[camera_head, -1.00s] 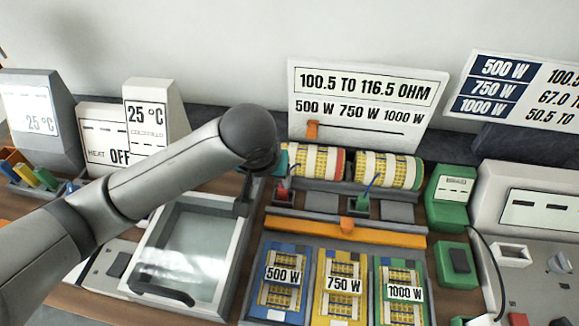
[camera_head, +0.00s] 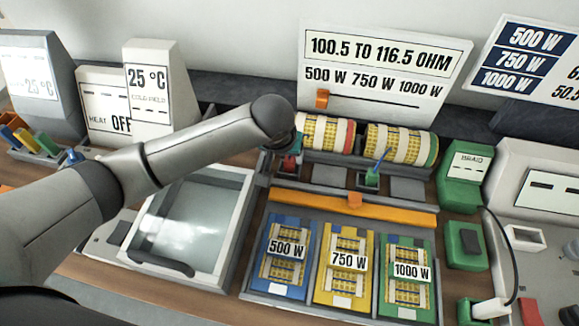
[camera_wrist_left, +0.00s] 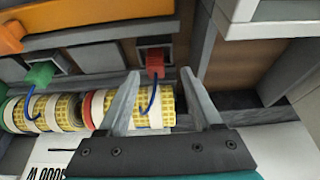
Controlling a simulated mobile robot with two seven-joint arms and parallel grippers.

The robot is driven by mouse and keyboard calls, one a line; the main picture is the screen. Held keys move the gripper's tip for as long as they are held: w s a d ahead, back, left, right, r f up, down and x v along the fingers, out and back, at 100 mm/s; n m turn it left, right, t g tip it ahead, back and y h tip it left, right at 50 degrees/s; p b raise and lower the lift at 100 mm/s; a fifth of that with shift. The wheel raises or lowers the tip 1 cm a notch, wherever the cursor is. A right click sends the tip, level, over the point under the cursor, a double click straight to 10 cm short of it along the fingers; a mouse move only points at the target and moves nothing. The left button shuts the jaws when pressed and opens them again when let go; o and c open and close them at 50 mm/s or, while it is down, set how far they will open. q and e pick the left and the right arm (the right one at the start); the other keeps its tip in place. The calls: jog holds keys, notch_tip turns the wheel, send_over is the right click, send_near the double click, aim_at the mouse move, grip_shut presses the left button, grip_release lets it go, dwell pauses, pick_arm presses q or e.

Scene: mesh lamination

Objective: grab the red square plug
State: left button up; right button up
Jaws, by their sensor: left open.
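The red square plug (camera_wrist_left: 155,62) sits in a dark socket block, with a blue wire running from it toward a yellow-patterned roll (camera_wrist_left: 150,105). In the head view the red plug (camera_head: 289,166) shows small, just below the end of my left arm. In the left wrist view my left gripper (camera_wrist_left: 159,70) is open, with its two grey fingertips on either side of the plug in the picture and nothing held. I cannot tell the height gap between fingertips and plug. In the head view the fingers are mostly hidden by my arm. My right gripper is not in view.
A green plug (camera_head: 371,177) with a blue wire sits to the right of the red one. An orange bar (camera_head: 353,207) runs in front. Trays marked 500 W, 750 W and 1000 W (camera_head: 345,260) lie nearer. A glass-topped tray (camera_head: 190,225) is at left.

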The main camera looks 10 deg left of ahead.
aim_at(289, 159)
pick_arm(q)
jog(key=x, duration=0.2)
jog(key=b+x, duration=0.1)
jog(key=shift+w+d, duration=0.25)
jog(key=shift+d, duration=0.05)
jog(key=shift+w+f, duration=0.25)
jog(key=shift+f, duration=0.4)
grip_shut()
